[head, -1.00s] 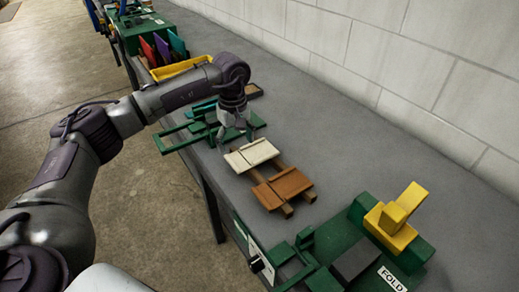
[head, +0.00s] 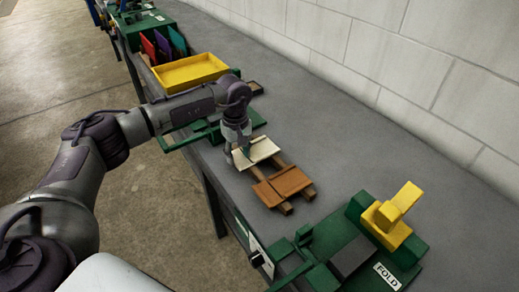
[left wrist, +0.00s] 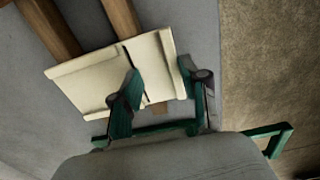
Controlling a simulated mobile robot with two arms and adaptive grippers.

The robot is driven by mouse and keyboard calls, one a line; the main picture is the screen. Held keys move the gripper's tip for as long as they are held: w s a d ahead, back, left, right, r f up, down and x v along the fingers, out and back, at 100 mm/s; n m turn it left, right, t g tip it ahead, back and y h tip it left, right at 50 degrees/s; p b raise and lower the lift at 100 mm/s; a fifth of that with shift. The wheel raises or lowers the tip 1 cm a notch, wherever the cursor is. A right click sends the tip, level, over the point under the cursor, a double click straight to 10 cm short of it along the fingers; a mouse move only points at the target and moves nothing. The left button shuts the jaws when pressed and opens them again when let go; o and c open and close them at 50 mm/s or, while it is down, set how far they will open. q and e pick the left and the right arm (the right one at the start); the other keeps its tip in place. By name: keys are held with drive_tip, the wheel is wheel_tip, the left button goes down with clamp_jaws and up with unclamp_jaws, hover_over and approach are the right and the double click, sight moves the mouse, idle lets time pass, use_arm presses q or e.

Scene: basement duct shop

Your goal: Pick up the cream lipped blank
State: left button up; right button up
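The cream lipped blank (head: 262,150) is a flat pale plate with raised edges, resting on the far end of two brown wooden rails (head: 283,208). It also shows in the left wrist view (left wrist: 90,85). My left gripper (head: 238,156) is at the blank's near left end, pointing down. In the left wrist view my left gripper (left wrist: 158,68) is open with green-padded fingers. One finger overlaps the blank's face and the other is beside its right edge. I cannot tell whether either finger touches it. My right gripper is not in view.
A brown lipped blank (head: 282,186) lies beside the cream one on the rails. A green folding station (head: 325,240) with a yellow block stands in front. Behind are a yellow tray (head: 190,72), upright colored plates and green frames. A block wall bounds the bench's right.

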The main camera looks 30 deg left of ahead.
use_arm(q)
clamp_jaws()
drive_tip(key=shift+r, duration=0.1)
